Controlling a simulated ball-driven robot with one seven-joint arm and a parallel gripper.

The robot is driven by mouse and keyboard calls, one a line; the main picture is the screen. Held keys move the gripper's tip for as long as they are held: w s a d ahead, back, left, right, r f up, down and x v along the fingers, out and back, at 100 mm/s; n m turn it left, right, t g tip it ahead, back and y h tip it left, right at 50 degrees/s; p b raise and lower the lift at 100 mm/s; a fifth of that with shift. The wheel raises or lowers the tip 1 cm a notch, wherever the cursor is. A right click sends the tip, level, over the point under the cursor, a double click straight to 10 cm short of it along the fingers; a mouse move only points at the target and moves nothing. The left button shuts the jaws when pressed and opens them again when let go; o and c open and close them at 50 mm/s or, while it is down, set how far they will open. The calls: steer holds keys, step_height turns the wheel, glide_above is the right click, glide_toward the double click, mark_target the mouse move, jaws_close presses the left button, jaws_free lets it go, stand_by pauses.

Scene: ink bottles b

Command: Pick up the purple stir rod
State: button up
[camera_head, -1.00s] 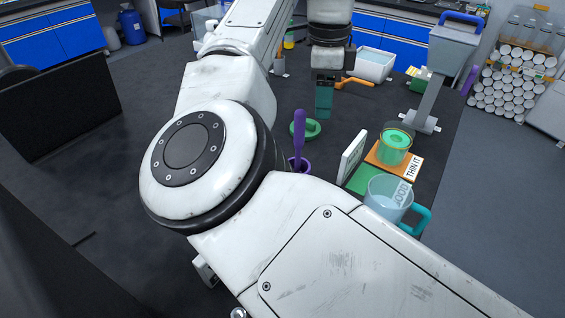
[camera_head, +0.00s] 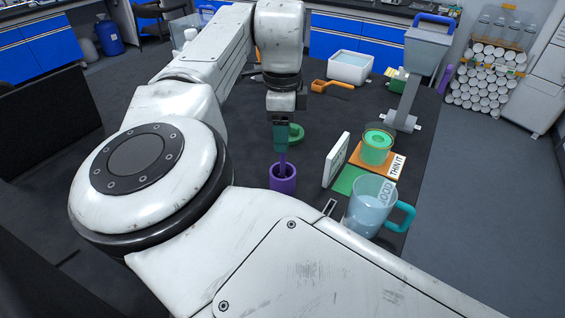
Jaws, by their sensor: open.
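The purple stir rod (camera_head: 283,161) stands roughly upright in a purple cup (camera_head: 283,183) on the dark tabletop. Only a short lower length of the rod shows between the cup rim and my gripper; its upper part is hidden by the jaws. My gripper (camera_head: 281,146) points down directly over the cup, with its teal fingers at the rod's upper part. The jaws are open. From this angle I cannot tell whether either finger touches the rod.
A green ring-shaped piece (camera_head: 296,132) lies behind my gripper. To the right are a white upright panel (camera_head: 337,160), a glass mug (camera_head: 368,207) with a teal handle, and a green-filled beaker (camera_head: 377,149) on an orange mat. A grey stand (camera_head: 405,105) rises beyond them.

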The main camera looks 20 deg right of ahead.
steer(key=shift+f, duration=0.8)
steer(key=shift+c, duration=0.2)
jaws_close()
